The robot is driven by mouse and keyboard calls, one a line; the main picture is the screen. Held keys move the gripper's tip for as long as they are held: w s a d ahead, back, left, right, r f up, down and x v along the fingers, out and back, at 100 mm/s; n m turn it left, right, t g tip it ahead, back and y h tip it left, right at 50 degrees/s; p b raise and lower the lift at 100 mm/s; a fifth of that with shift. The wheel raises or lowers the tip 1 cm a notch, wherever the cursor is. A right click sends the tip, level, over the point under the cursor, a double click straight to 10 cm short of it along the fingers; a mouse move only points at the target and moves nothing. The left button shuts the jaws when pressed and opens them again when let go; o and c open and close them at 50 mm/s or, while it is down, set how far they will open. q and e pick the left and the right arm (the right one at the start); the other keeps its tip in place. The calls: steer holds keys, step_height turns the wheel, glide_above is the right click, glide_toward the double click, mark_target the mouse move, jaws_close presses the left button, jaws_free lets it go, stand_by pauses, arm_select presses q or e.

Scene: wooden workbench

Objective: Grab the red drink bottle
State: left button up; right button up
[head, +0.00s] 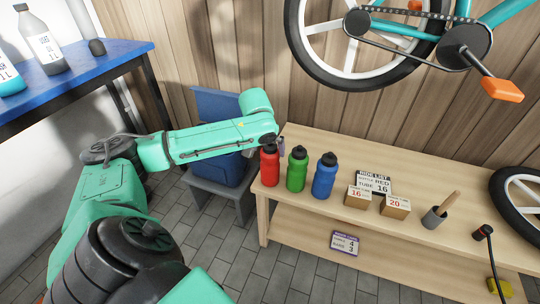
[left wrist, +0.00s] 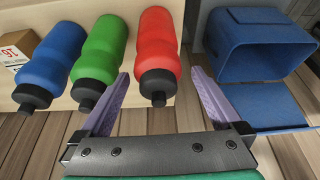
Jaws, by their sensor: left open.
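The red drink bottle (head: 270,167) with a black cap stands upright at the left end of the wooden workbench, left of a green bottle (head: 297,171) and a blue bottle (head: 324,177). In the left wrist view the red bottle (left wrist: 158,55) has its cap near the opening between my fingers. My left gripper (left wrist: 160,88) is open, its two purple fingers spread with the red bottle's cap end between or just beyond their tips; contact cannot be told. My right gripper is not in view.
A blue bin (left wrist: 262,45) stands left of the bench. A bicycle (head: 400,40) hangs above the bench.

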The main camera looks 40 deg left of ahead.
arm_select(q)
steer(key=x, duration=0.4)
steer(key=shift+w+d+f+b, duration=0.1)
steer(key=shift+w+f+b, duration=0.05)
steer(key=shift+b, duration=0.25)
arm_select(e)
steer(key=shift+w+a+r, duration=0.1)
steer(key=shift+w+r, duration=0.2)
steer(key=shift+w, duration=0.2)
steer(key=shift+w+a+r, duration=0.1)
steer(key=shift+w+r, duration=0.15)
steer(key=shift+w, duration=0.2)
arm_select(q)
jaws_close()
